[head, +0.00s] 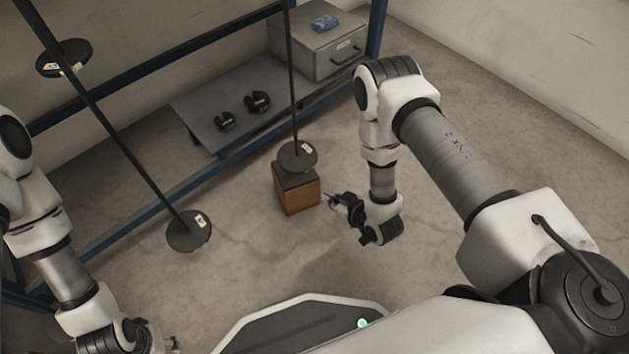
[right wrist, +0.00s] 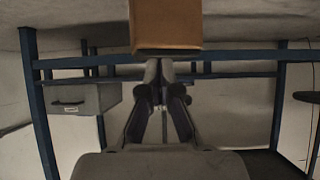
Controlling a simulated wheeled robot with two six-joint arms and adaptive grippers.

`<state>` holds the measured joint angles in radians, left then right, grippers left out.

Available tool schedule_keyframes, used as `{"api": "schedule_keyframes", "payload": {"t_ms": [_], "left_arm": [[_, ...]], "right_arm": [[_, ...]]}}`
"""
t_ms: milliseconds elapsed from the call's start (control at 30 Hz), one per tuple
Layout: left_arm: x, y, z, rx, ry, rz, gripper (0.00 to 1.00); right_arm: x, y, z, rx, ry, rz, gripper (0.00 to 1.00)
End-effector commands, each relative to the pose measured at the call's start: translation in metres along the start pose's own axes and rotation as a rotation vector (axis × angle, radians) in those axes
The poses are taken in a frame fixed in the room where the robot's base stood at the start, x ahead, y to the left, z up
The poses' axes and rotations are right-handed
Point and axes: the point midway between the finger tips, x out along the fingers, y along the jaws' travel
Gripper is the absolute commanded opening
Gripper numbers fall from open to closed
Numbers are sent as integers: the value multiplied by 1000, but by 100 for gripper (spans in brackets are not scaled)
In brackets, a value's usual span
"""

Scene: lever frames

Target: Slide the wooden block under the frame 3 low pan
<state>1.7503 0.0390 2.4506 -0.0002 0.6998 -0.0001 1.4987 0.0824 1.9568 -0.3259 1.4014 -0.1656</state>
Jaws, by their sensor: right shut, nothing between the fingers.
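The wooden block (head: 299,196), brown with a dark top, stands on the floor. A round dark pan (head: 298,156) with a white label hangs on a rod and overlaps the block's top in the head view; any gap between them cannot be told. My right gripper (head: 331,200) is shut and empty, just right of the block. In the right wrist view the shut fingertips (right wrist: 160,68) are close to the block (right wrist: 167,24); contact is unclear. My left gripper (head: 165,345) is partly cut off at the bottom left, its fingers unclear.
Another hanging pan (head: 188,231) is at the left, low on a tilted bar, with a further disc (head: 63,58) higher up. A blue rack holds a grey shelf (head: 190,105) with black weights and a grey drawer box (head: 325,45). The floor around the block is clear.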

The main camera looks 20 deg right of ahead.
Motion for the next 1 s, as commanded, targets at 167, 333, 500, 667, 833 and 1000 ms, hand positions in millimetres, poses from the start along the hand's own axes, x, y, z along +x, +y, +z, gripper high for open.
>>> {"api": "schedule_keyframes", "payload": {"t_ms": [167,333,500,667,833,1000], "left_arm": [[18,0,0,-1,0,0,40],[34,-1,-1,-4,2,0,40],[48,-1,-2,-7,4,-1,40],[66,-2,-3,-11,7,-1,40],[62,-2,-3,-11,8,-1,40],[62,-2,-3,-11,8,-1,40]], "right_arm": [[28,0,-14,-3,6,-1,0],[60,-1,-35,-3,7,-1,0],[89,-1,-55,-2,6,0,0],[103,0,-52,1,1,0,0],[104,0,-50,1,-1,1,0],[104,-1,-48,1,-5,0,0]]}}
